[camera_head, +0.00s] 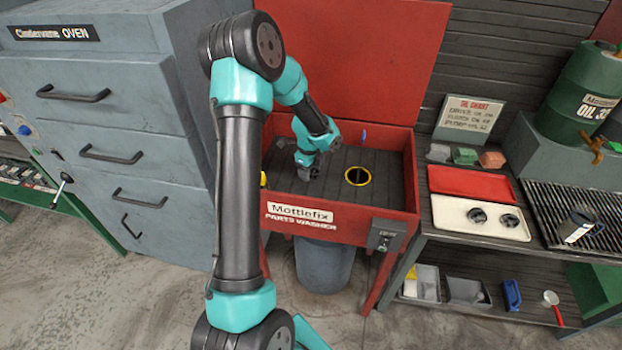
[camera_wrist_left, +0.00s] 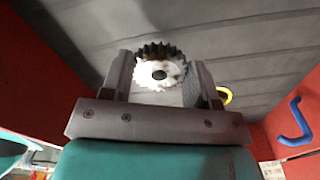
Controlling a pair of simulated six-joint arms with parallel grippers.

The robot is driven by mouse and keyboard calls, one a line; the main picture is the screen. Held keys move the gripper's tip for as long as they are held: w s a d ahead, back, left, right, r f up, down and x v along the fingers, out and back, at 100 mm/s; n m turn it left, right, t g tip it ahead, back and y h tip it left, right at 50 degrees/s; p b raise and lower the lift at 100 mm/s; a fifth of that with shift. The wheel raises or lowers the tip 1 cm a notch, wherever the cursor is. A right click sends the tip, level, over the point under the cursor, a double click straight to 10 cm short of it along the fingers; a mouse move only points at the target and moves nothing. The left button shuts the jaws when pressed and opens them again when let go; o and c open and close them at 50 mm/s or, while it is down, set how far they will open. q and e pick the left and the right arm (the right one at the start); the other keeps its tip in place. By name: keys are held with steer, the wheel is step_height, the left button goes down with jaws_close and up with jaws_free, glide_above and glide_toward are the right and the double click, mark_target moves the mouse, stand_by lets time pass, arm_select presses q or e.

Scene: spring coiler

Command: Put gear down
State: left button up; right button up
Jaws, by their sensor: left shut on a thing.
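In the left wrist view a toothed gear (camera_wrist_left: 160,72), white on its face with dark teeth along the top, sits between the fingers of my left gripper (camera_wrist_left: 158,85). The gripper is shut on it. In the head view my left gripper (camera_head: 307,172) reaches down inside the red parts washer (camera_head: 345,229), over the left part of its dark slatted floor (camera_head: 375,202). The gear is too small to make out there. I cannot tell whether it touches the floor. My right gripper is not in view.
A yellow-rimmed drain hole (camera_head: 357,176) lies right of the gripper. A blue hook-shaped part (camera_wrist_left: 292,125) is at the washer's wall. To the right, a red tray (camera_head: 474,182) and a cream tray (camera_head: 450,218) with dark round parts lie on a bench. The grey oven (camera_head: 100,130) stands left.

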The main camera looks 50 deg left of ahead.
mark_target(310, 183)
arm_select(q)
steer(key=shift+f, duration=0.15)
steer(key=shift+f, duration=1.85)
steer(key=shift+f, duration=0.15)
steer(key=o, duration=1)
steer(key=shift+o, duration=0.2)
step_height(310, 183, up, 12)
